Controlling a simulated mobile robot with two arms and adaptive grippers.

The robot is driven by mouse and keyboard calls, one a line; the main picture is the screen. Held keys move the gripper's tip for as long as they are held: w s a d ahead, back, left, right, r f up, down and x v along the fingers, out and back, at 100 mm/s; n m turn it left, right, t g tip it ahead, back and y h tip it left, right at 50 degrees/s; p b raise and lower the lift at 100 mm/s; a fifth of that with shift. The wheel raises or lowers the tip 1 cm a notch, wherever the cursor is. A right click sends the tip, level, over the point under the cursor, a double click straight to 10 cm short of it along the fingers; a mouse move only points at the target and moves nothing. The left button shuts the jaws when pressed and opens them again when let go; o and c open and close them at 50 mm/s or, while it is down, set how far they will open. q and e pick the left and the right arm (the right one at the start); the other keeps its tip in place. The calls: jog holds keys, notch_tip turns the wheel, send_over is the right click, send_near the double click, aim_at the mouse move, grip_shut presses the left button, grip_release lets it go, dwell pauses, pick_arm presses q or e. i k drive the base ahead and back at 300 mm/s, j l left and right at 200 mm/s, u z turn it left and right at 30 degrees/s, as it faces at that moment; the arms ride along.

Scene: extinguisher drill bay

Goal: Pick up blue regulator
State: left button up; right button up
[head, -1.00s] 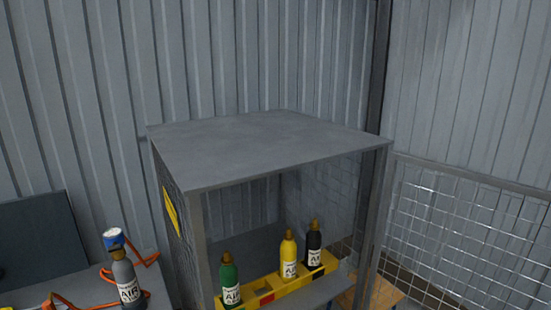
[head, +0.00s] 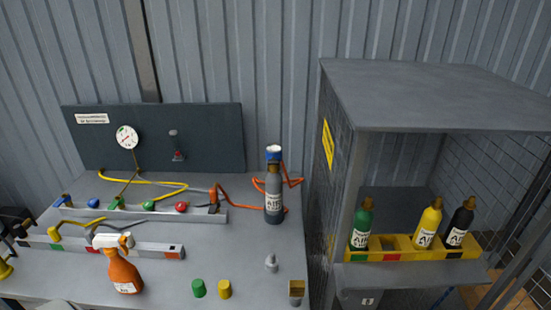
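Two blue pieces could be the regulator, and I cannot tell which. One is a small blue fitting (head: 62,201) at the left end of a grey rail on the bench. The other is a blue-and-white piece (head: 273,153) on top of an upright grey AIR bottle (head: 274,198) near the bench's right end. A round blue knob (head: 93,204) also sits on the rail, beside green and red ones. Neither of my grippers can be made out in the head view.
The grey bench (head: 240,258) also holds an orange spray bottle (head: 122,270), green (head: 198,288) and yellow (head: 224,289) caps, and orange hose behind the AIR bottle. A cage (head: 430,95) stands right, with several bottles in a yellow rack (head: 392,247). Unclear dark things (head: 14,222) are at left.

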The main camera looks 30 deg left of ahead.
aim_at(274, 150)
jog(key=u, duration=1.9)
jog(key=i+j+u, duration=0.1)
jog(key=i+j, duration=0.25)
jog(key=i, duration=0.1)
